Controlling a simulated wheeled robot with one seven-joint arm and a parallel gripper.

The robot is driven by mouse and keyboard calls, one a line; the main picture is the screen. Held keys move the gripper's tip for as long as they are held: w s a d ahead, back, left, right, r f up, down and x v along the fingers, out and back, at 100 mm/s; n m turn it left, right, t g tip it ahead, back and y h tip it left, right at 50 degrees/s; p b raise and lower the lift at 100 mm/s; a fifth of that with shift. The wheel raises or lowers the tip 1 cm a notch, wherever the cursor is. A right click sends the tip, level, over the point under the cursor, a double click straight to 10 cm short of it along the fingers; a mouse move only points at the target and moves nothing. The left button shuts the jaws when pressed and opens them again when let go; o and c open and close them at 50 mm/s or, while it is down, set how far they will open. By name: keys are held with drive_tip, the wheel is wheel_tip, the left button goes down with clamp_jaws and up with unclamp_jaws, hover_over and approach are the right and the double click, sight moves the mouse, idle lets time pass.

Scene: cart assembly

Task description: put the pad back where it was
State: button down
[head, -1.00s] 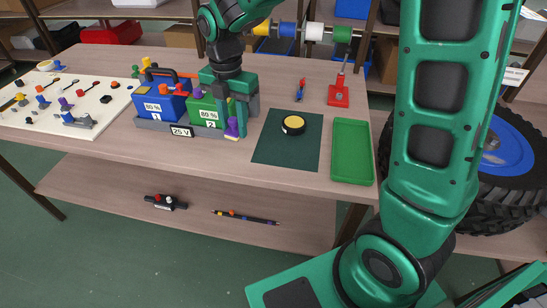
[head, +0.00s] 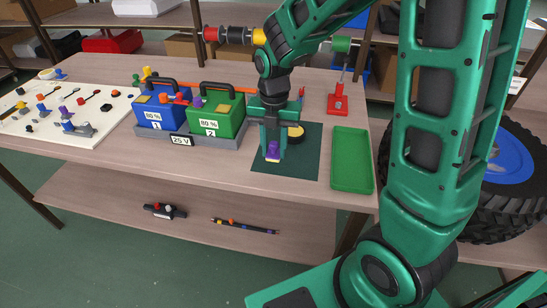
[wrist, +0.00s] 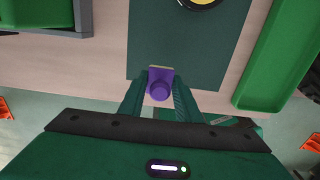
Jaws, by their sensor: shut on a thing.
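My gripper (head: 272,152) is shut on a small purple-handled pad (head: 273,147) with a pale yellowish base. The pad hangs base-down over the front left part of the dark green mat (head: 308,165); I cannot tell whether it touches the mat. In the wrist view the pad (wrist: 160,86) sits between both fingertips, near the mat's edge (wrist: 175,45). A round black tin with a yellow top (head: 296,131) stands on the mat, just right of my gripper and partly behind it.
A green tray (head: 351,160) lies right of the mat. A blue battery (head: 153,117) and a green battery (head: 226,111) stand in a grey 25 V holder (head: 215,143) at left. A red stand (head: 338,104) is behind the tray. A white board with parts (head: 103,126) lies far left.

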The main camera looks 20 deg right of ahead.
sight(275, 158)
drive_tip(key=shift+d+f, duration=0.1)
drive_tip(key=shift+f, duration=2)
drive_tip(key=shift+f, duration=0.1)
drive_tip(key=c, duration=1.3)
unclamp_jaws()
wheel_tip(275, 158, up, 12)
drive_tip(key=shift+r, duration=0.15)
